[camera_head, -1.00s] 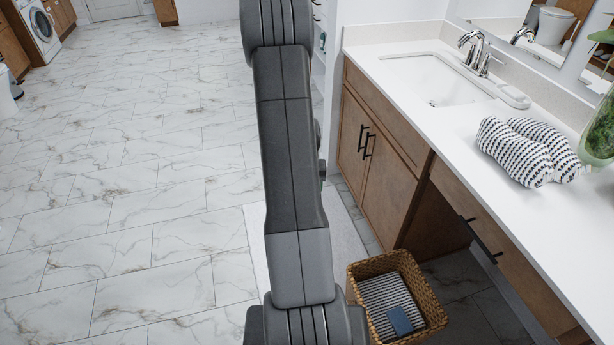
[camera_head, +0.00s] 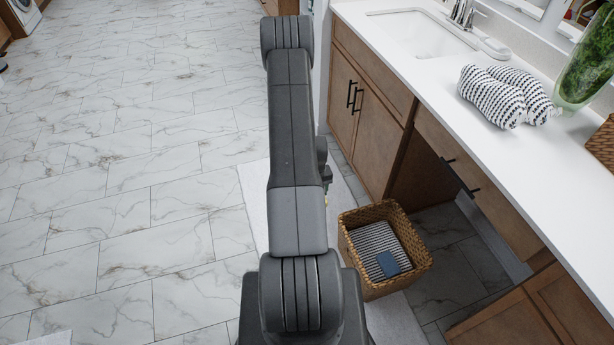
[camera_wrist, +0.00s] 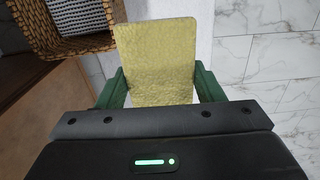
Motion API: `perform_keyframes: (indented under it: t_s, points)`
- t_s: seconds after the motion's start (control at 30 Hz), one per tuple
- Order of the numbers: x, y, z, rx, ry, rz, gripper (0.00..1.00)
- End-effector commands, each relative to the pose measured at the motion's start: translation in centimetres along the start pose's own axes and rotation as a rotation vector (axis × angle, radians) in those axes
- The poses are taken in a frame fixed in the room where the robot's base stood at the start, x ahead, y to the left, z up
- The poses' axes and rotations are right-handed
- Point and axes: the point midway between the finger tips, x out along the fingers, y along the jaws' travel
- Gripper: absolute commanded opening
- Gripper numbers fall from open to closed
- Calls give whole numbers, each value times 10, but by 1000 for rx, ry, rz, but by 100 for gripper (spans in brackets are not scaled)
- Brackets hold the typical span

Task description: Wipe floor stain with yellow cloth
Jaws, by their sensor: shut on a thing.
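In the wrist view my gripper (camera_wrist: 157,88) is shut on the yellow cloth (camera_wrist: 156,50), with a green finger at each side of it. The cloth looks flat and roughly rectangular, and it extends away from the gripper. White mat and tile show beyond and beside it. I cannot make out a definite stain on the marble-patterned floor (camera_head: 130,190), whose grey and brown veins run across the tiles.
A wicker basket (camera_head: 424,268) with a striped cloth (camera_head: 377,240) and a blue item (camera_head: 388,263) stands right of my arm. A wooden vanity (camera_head: 372,110) with a white counter (camera_head: 400,47) lines the right. A white mat (camera_head: 255,195) lies under my arm. Floor to the left is open.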

Motion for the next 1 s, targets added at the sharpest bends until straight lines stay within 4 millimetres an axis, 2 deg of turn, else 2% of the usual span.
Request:
perform_keyframes:
  t_s: [0.03, 0.1, 0.4, 0.47, 0.6, 0.87, 0.93, 1.0]
  points:
    - [22, 6, 6, -21, -7, -1, 35]
    - [48, 13, 12, -62, -7, -1, 35]
    - [155, 45, 41, -222, -11, 15, 35]
    - [163, 51, 43, -242, -11, 24, 35]
    - [164, 57, 41, -249, -10, 36, 35]
    - [168, 51, 40, -248, -3, 25, 35]
    - [180, 47, 40, -247, -2, 14, 35]
    - [203, 43, 41, -246, -1, 5, 35]
